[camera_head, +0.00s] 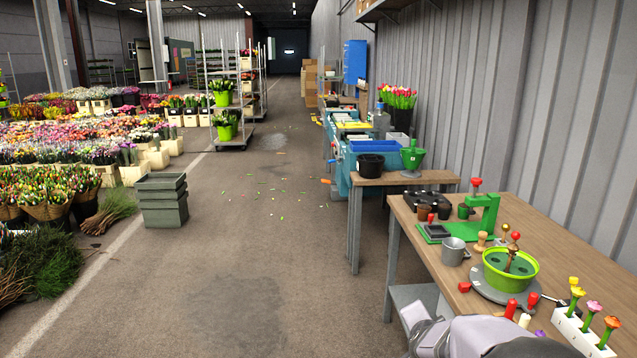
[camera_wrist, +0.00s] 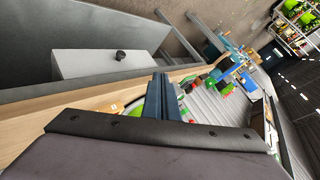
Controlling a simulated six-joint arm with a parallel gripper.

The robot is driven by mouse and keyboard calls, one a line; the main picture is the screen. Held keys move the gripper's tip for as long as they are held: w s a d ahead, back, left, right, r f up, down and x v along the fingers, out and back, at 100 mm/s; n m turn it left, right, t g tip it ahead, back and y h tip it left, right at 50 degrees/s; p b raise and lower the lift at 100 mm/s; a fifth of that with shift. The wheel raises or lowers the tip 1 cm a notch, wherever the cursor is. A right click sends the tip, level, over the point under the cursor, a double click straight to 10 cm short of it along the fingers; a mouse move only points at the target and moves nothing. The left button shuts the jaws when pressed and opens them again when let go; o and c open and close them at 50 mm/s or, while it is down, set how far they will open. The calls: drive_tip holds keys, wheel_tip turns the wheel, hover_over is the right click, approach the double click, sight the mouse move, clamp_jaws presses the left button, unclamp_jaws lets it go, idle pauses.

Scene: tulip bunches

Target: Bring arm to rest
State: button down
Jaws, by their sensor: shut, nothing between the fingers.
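My gripper (camera_head: 416,318) shows at the bottom of the head view, at the front left edge of the wooden workbench (camera_head: 556,226). Its grey arm runs off the lower edge of the picture. In the wrist view my gripper's dark fingers (camera_wrist: 161,88) are together with nothing between them. The wrist view is tilted, with the bench's wooden edge running behind the fingers.
On the bench are a green pot (camera_head: 511,270) on a grey turntable, a grey mug (camera_head: 453,251), a green press (camera_head: 487,214) and a white block (camera_head: 583,330) holding flowers. A smaller table (camera_head: 396,179) stands behind. The floor (camera_head: 260,250) to the left is open.

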drive_tip(key=s+a+f+n+g+y, duration=0.2)
drive_tip(key=s+a+f+n+y, duration=0.2)
drive_tip(key=s+a+n, duration=0.4)
drive_tip(key=s+a+f+n+g, duration=0.3)
drive_tip(key=s+g, duration=0.1)
drive_tip(key=s, duration=0.7)
drive_tip(key=s+a+f+n+g, duration=0.2)
drive_tip(key=s+f+n+g, duration=0.15)
drive_tip(key=s, duration=0.75)
wheel_tip(320, 180, up, 15)
drive_tip(key=p, duration=1.4)
drive_tip(key=shift+w+f+g, duration=0.15)
drive_tip(key=shift+w+g, duration=0.2)
